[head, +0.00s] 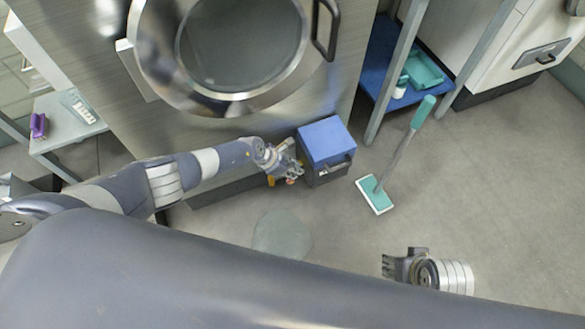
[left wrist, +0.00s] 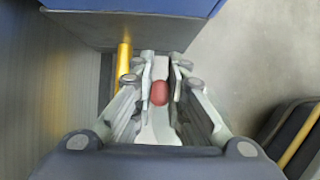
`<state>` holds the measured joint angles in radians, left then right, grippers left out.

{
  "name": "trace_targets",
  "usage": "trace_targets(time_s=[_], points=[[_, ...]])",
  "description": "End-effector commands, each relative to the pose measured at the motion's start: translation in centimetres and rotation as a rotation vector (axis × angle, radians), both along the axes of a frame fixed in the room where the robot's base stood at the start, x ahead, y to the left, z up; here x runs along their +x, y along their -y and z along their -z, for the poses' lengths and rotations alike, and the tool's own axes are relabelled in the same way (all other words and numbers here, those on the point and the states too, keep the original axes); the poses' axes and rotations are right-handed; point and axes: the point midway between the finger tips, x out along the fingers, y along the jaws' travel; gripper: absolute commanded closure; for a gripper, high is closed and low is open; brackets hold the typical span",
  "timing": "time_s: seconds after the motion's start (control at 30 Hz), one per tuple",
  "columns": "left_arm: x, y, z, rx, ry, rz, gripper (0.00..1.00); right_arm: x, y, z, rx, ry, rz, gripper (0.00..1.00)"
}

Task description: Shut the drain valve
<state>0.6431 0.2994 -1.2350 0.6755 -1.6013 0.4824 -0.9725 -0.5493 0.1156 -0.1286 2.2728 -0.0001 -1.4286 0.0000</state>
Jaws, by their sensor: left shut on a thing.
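The drain valve shows in the left wrist view as a red round part (left wrist: 160,93) on a pale strip, between my left fingers. A yellow pipe (left wrist: 124,62) stands just left of the fingers. My left gripper (head: 293,171) is low beside the steel machine, next to the blue box, and also shows in the left wrist view (left wrist: 161,80). Its fingers are closed in on the valve's handle and hide much of it. The valve's exact angle cannot be told. My right gripper (head: 390,265) is over the floor at the lower right, away from the valve; its opening is unclear.
The steel machine (head: 75,25) has a round glass door (head: 240,45). The blue-topped box (head: 326,140) stands right beside my left gripper. A teal-handled mop (head: 397,150) stands right of it. A grey puddle-like patch (head: 282,235) lies on the floor. Open floor is at right.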

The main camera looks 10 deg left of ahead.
Motion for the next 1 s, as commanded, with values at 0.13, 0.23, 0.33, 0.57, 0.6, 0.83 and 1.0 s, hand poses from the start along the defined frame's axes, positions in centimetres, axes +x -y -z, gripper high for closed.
trace_targets(time_s=[0.13,0.23,0.33,0.57,0.6,0.83,1.0], points=[[0.2,0.3,-0.2,-0.004,0.005,0.001,1.00,0.0,0.0,0.1,0.000,0.000,0.000,0.60],[0.2,0.3,-0.2,-0.004,0.005,0.001,1.00,0.0,0.0,0.1,0.000,-0.001,0.000,0.60],[0.2,0.3,-0.2,-0.004,0.005,0.001,0.83,0.0,0.0,0.1,0.000,-0.001,0.000,0.60],[0.1,0.2,-0.1,-0.002,0.003,0.000,0.67,0.0,0.0,0.1,0.000,-0.001,0.000,0.60],[0.1,0.1,-0.1,-0.002,0.003,0.000,0.67,0.0,0.0,0.1,0.000,-0.001,0.000,0.60],[0.1,0.0,-0.2,0.000,0.003,0.001,0.67,0.1,-0.1,-0.1,0.001,0.003,-0.001,0.60],[0.0,-0.6,-1.1,0.001,0.005,0.003,0.67,0.1,-0.1,0.0,0.001,0.001,0.000,0.60]])
